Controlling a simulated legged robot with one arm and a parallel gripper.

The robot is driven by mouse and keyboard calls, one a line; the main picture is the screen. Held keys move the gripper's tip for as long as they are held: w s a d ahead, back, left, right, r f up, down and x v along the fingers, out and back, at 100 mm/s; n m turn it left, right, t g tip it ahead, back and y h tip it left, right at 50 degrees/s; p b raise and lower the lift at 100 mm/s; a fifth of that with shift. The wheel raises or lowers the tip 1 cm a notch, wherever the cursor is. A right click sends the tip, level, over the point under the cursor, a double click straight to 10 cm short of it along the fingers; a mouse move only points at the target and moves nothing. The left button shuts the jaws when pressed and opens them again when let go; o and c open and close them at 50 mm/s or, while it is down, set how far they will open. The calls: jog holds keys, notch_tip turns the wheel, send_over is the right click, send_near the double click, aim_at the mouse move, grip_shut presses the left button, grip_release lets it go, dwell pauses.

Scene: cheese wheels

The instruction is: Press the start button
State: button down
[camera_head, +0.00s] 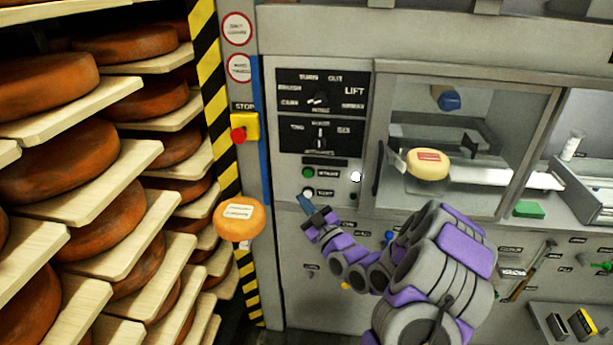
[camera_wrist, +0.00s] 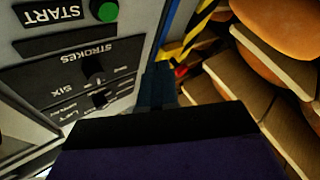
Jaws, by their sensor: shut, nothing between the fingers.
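The green start button (camera_head: 308,172) sits on the grey machine's control panel, below the black dial plates. In the wrist view the green button (camera_wrist: 104,10) is at the top, next to the black START label (camera_wrist: 58,13). My gripper (camera_head: 305,203) is shut and empty. In the head view it appears just below the green button, near a white button (camera_head: 308,193). In the wrist view the shut fingers (camera_wrist: 160,85) point up the middle, to the right of the green button and apart from it in the picture.
A red stop button (camera_head: 238,134) on a yellow box is left of the panel. An orange cheese wheel (camera_head: 239,219) is left of my gripper. Shelves (camera_head: 102,204) of cheese wheels fill the left side. A pale cheese (camera_head: 428,164) sits behind the machine's window.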

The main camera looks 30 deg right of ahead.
aim_at(308, 174)
jog(key=shift+d, duration=0.1)
jog(key=shift+w+d+p, duration=0.45)
jog(key=shift+w+d, duration=0.35)
jog(key=shift+w, duration=0.4)
jog(key=shift+w+d+p, duration=0.4)
jog(key=shift+w+d, duration=0.4)
jog(key=shift+w, duration=0.45)
jog(key=shift+w+d+p, duration=0.45)
jog(key=shift+w+d, duration=0.35)
jog(key=shift+w, duration=0.4)
